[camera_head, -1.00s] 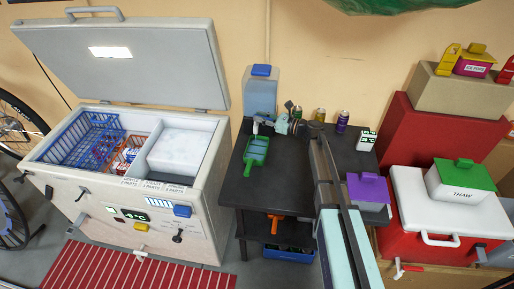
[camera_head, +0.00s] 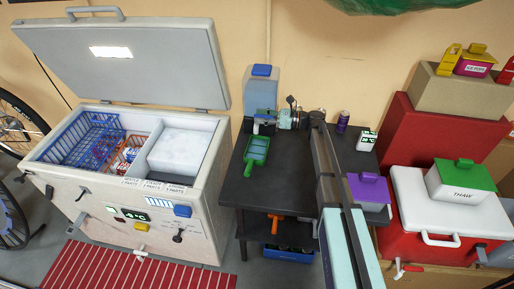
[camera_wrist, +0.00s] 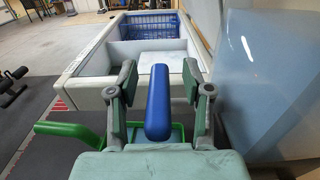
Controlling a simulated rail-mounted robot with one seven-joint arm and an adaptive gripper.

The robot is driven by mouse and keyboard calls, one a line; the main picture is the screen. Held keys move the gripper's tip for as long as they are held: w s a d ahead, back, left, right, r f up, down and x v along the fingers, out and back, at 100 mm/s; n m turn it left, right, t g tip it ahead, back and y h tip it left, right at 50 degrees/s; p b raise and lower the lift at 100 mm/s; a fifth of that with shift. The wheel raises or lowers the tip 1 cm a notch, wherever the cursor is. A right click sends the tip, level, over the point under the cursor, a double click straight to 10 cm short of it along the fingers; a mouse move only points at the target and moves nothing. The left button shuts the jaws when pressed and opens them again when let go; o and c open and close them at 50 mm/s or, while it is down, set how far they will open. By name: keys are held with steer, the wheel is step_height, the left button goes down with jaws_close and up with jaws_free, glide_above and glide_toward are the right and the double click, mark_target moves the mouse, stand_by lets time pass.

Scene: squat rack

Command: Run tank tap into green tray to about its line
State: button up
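The tank (camera_head: 260,92) is a pale blue container with a blue cap at the back left of the dark table. Its white tap (camera_head: 257,124) is low on the front. The tap's blue lever (camera_wrist: 158,103) stands between my fingers in the wrist view, with a gap on each side. My gripper (camera_head: 273,119) is open beside the tap. The green tray (camera_head: 256,151) lies on the table below the tap; its rim and handle (camera_wrist: 66,130) show behind my gripper in the wrist view. I cannot make out the tray's line or any water in it.
The dark table (camera_head: 300,163) is clear right of the tray. A purple can (camera_head: 342,122) and a small green display (camera_head: 367,140) stand at the back right. An open chest freezer (camera_head: 150,185) stands left of the table. A purple-lidded box (camera_head: 368,188) is at the right.

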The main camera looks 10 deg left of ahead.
steer(key=shift+d, duration=0.1)
steer(key=d+p, duration=0.1)
steer(key=d, duration=0.6)
steer(key=shift+s, duration=0.25)
stand_by(0.5)
